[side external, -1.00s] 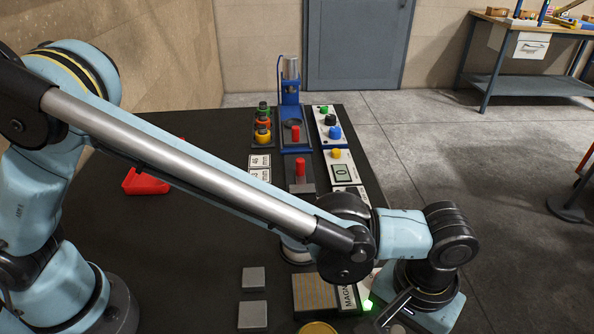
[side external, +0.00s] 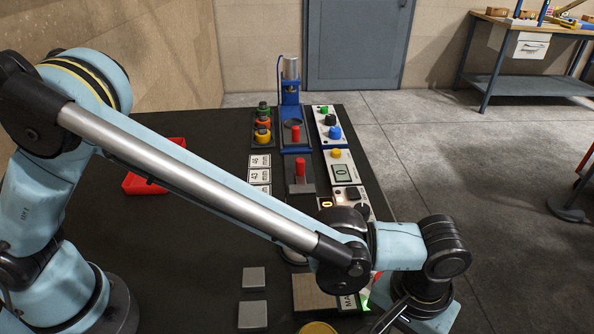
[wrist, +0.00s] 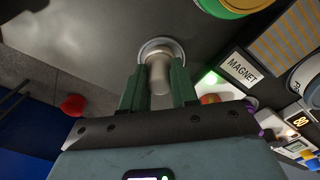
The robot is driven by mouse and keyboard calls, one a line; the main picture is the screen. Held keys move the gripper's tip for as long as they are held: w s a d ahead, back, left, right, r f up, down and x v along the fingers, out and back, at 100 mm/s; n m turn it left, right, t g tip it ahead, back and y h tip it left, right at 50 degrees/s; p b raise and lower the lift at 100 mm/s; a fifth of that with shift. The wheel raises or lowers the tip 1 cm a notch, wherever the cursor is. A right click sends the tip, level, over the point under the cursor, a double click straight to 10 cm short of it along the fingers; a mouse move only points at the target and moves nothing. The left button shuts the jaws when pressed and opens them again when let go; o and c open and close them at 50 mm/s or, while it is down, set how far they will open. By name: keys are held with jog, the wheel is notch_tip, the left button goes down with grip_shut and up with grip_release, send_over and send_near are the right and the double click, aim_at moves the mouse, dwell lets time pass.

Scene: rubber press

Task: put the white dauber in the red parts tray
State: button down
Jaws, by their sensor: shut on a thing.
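The white dauber (wrist: 158,76) is a pale cylinder between the two dark green fingers of my gripper (wrist: 160,82) in the wrist view. My gripper is shut on it. A round grey rim (wrist: 146,50) shows around its far end; I cannot tell whether the dauber is clear of it. In the side view the fingers and dauber are hidden by my wrist at the lower right. The red parts tray (side external: 143,184) lies on the left of the dark table, partly hidden behind my arm and far from my gripper.
A plate labelled MAGNET (wrist: 242,68) is near the gripper. Two grey blocks (side external: 253,278) lie at the front. Red-handled parts (side external: 300,170), a blue press (side external: 291,95) and button panels (side external: 328,125) line the right side. The table between blocks and tray looks mostly clear.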

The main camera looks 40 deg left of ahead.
notch_tip(320, 180, up, 10)
jog(key=shift+w+a+f, duration=0.15)
jog(key=shift+f, duration=0.05)
jog(key=w+a+r+n, duration=0.1)
jog(key=w+a+n, duration=0.45)
jog(key=a, duration=0.85)
jog(key=w+a+r+n, duration=0.1)
jog(key=w+a+n, duration=0.45)
jog(key=a, duration=0.95)
jog(key=s+a+n, duration=0.4)
jog(key=a, duration=0.9)
jog(key=s+a+n, duration=0.3)
jog(key=s+a, duration=0.1)
jog(key=a, duration=1)
jog(key=a+f, duration=0.2)
jog(key=a, duration=0.1)
jog(key=s+a+f, duration=0.1)
jog(key=a+f, duration=0.1)
jog(key=a, duration=0.2)
jog(key=s+a+f, duration=0.1)
jog(key=a+f, duration=0.1)
jog(key=a, duration=0.1)
jog(key=shift+s+a+f, duration=0.15)
jog(key=shift+s+a, duration=0.05)
jog(key=shift+a, duration=0.05)
jog(key=shift+s+a+f, duration=0.1)
jog(key=shift+a+f, duration=0.2)
jog(key=shift+f, duration=1.9)
